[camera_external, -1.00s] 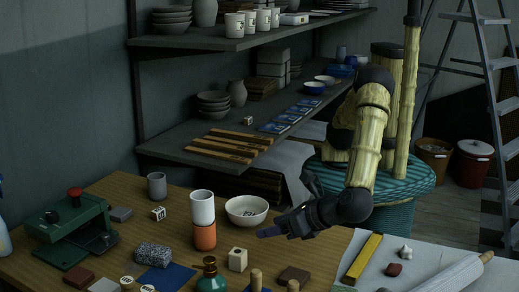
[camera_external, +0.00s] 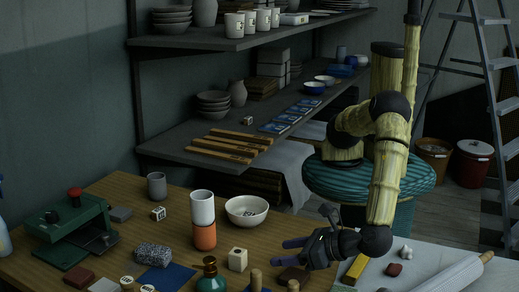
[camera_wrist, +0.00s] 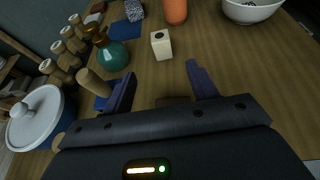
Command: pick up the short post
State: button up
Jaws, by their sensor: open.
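I cannot tell which is the short one. In the wrist view one wooden post (camera_wrist: 95,83) stands by a blue patch, just left of my left finger. My gripper (camera_external: 286,251) is open and empty above the table, behind the posts in the external view. In the wrist view its fingers (camera_wrist: 160,72) are spread apart, with a dark brown block (camera_wrist: 172,101) partly seen between and below them.
A cream block (camera_wrist: 161,46) and a teal bottle (camera_wrist: 111,55) stand near my fingers. An orange cup (camera_external: 204,237) with a white one on it and a white bowl (camera_external: 247,211) are farther off. Several wooden knobs (camera_wrist: 58,47) and a lidded pot (camera_wrist: 35,117) stand left in the wrist view.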

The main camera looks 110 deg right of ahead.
aim_at(244, 257)
jog(key=x, duration=1.1)
jog(key=shift+f+b, duration=0.1)
jog(key=shift+b, duration=0.2)
jog(key=x, duration=0.5)
jog(key=shift+s+f, duration=0.1)
jog(key=shift+f, duration=0.05)
jog(key=shift+c, duration=0.2)
jog(key=c, duration=1.1)
